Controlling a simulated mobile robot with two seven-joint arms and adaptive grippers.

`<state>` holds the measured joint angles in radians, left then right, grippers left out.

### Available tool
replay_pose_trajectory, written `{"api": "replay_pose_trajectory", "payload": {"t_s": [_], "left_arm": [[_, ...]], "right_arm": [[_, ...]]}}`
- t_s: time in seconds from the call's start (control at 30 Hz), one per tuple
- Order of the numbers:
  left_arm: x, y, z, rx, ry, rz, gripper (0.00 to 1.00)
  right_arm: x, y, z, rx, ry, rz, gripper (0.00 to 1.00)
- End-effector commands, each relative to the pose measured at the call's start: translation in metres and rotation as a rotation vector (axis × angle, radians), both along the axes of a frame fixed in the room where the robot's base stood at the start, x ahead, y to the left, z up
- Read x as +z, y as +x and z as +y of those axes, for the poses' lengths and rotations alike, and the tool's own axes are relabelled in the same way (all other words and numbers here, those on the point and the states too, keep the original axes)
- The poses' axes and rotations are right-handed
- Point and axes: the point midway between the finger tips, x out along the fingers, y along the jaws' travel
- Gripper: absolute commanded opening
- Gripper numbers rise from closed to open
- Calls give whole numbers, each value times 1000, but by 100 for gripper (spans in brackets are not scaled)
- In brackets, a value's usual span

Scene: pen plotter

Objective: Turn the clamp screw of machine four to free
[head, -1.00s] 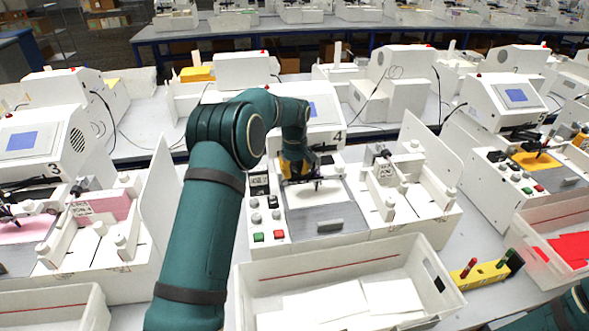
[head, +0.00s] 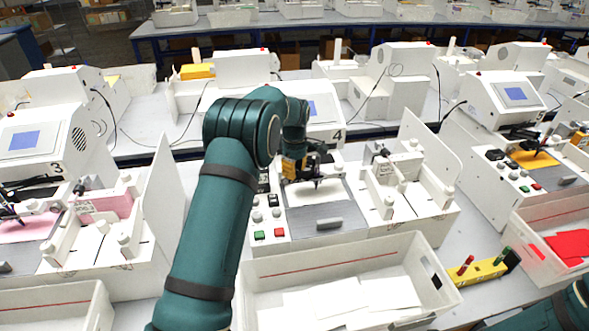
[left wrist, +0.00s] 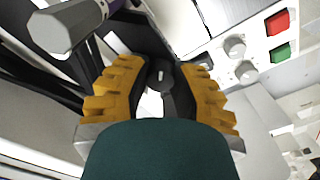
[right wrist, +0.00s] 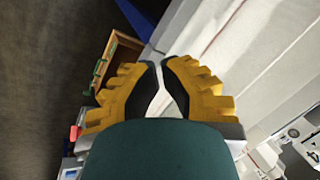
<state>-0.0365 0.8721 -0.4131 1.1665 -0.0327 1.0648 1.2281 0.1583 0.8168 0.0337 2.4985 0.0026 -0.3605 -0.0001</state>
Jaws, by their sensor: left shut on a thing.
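Machine four (head: 322,118), a white plotter marked 4, stands in the middle of the head view. My left gripper (head: 303,178) is down at its pen carriage, above the grey bed (head: 318,215). In the left wrist view my left gripper (left wrist: 162,68) is shut on the clamp screw (left wrist: 160,75), a dark knob with a pale mark, between its yellow fingers. The mark's setting cannot be told. A grey-capped pen (left wrist: 62,25) lies close at upper left. My right gripper (right wrist: 158,70) shows in the right wrist view with its fingertips close together and nothing seen between them.
Control buttons (head: 268,235) sit left of the bed. A white bin (head: 340,262) with paper stands in front. A yellow holder (head: 485,270) with red and green pieces is to its right. Machine three (head: 45,145) is at left, another machine (head: 510,105) at right.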

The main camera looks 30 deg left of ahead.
Motion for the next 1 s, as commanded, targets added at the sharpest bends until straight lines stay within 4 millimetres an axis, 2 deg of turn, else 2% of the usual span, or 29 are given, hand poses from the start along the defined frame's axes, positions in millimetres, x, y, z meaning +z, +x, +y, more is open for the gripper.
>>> {"api": "replay_pose_trajectory", "payload": {"t_s": [0.4, 0.43, 0.5, 0.53, 0.83, 1.0], "left_arm": [[0, 0, 0, 10, 0, 0, 0], [0, 0, 0, 10, 0, 0, 30], [0, 0, 0, 9, 0, 0, 55], [0, 0, 0, 9, -1, 0, 59], [0, 0, 0, 8, -1, 0, 59], [14, 0, 0, 8, 0, -1, 59]], "right_arm": [[0, 0, 0, 0, 0, 0, 0], [0, 0, 0, 0, 0, 0, 0], [0, 0, 0, 0, 0, 0, 0], [0, 0, 0, 0, 0, 0, 0], [0, 0, 0, 0, 0, -1, 0], [0, 0, 0, 0, 0, 0, 0]]}}
